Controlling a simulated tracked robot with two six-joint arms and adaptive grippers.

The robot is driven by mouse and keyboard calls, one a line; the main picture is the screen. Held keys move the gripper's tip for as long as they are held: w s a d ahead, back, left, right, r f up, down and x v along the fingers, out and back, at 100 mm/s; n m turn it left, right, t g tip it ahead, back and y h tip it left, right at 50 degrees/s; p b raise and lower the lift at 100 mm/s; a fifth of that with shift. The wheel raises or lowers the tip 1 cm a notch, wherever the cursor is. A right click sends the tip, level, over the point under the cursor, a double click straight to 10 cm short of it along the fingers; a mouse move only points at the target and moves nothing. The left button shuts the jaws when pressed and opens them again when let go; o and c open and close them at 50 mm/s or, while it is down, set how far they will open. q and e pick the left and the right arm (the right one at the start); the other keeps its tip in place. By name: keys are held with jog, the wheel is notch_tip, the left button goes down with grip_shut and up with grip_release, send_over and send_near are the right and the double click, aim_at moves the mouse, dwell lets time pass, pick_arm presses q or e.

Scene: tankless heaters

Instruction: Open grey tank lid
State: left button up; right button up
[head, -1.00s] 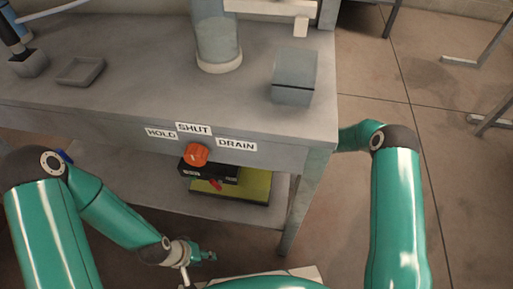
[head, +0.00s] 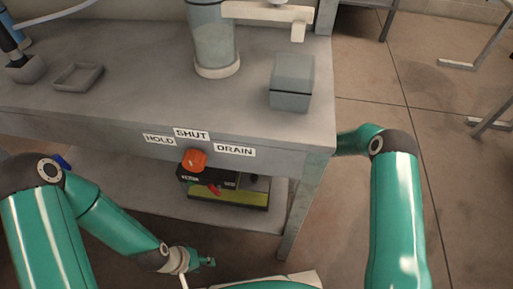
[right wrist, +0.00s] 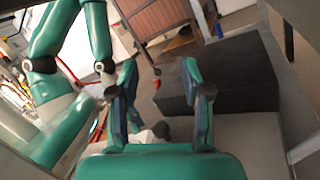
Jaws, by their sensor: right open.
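A small grey box-shaped tank (head: 291,90) stands at the right front corner of the grey bench top. Its flat top, the lid (head: 294,66), looks level and shut. My left gripper (head: 207,262) is low in front of the bench, well away from the tank; it is too small to tell its jaws. My right arm reaches behind the bench's right leg, so its gripper is hidden in the head view. In the right wrist view my right gripper (right wrist: 160,68) is open, with nothing between its fingers. A dark grey block (right wrist: 235,75) lies beyond it; I cannot tell what it is.
A small tray (head: 78,76) lies at left. An orange knob (head: 194,160) sits below the HOLD, SHUT and DRAIN labels. Floor right of the bench (head: 365,80) is open.

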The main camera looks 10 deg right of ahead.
jog(key=d+f, duration=0.2)
jog(key=d, duration=0.9)
jog(key=shift+w+f, duration=0.15)
jog(key=shift+w, duration=0.05)
